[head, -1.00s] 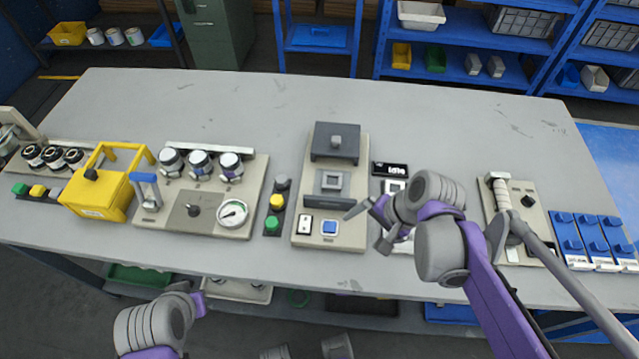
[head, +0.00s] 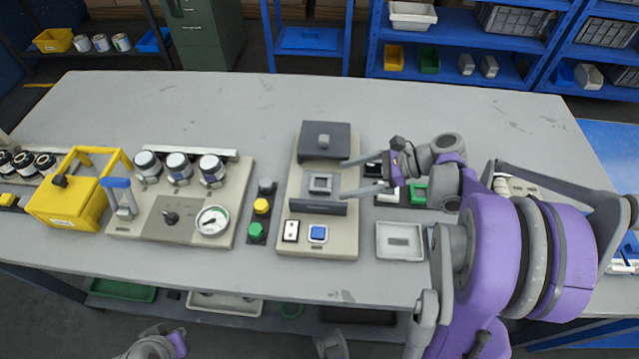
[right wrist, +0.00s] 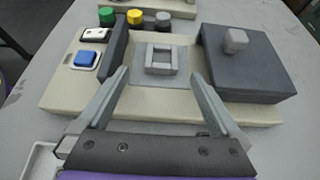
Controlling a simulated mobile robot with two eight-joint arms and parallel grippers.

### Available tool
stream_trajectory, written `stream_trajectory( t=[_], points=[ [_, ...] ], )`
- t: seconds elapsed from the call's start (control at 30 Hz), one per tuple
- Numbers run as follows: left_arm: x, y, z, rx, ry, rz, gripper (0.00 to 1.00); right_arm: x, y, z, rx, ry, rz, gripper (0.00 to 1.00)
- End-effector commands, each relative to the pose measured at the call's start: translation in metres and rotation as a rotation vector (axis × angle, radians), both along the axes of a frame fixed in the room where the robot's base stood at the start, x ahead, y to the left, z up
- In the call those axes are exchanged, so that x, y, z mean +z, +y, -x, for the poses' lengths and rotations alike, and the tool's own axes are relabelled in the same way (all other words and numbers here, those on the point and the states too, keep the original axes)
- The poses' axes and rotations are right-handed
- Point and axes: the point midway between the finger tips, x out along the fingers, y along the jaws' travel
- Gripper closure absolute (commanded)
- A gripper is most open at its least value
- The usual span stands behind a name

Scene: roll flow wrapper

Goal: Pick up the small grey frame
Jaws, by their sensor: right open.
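The small grey frame (head: 321,183), a square ring with an open middle, sits in the press-like station (head: 317,243) on the workbench. It also shows in the right wrist view (right wrist: 161,59), lying on a light grey plate. My right gripper (head: 346,178) is open and empty, coming from the right, its two fingers spread to either side of the frame's line and pointing at it. In the right wrist view the fingertips (right wrist: 158,74) are short of the frame, with a visible gap on both sides.
A dark block with a knob (head: 324,142) stands behind the frame and a low dark wall (head: 318,207) in front. A blue button (head: 318,233) is nearer me. A pale tray (head: 400,241) lies to the right. The bench's back is clear.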

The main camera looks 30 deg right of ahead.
Motion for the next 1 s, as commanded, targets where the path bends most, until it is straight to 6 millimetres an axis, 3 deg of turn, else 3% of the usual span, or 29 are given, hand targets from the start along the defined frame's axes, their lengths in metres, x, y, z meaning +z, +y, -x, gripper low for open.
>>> stream_trajectory(
  t=[0.43, 0.77, 1.0],
  points=[
    [-0.002, 0.0, 0.0, 0.0, 0.001, 0.0, 1.0, -0.018, 0.041, -0.027, 0.003, -0.001, 0.002, 0.0],
    [-0.002, 0.0, 0.0, 0.0, 0.001, 0.0, 1.0, -0.021, 0.046, -0.031, 0.0, 0.0, 0.002, 0.0],
    [-0.002, 0.0, 0.0, 0.0, 0.001, 0.0, 1.0, -0.021, 0.046, -0.031, 0.0, 0.0, 0.002, 0.43]
  ],
)
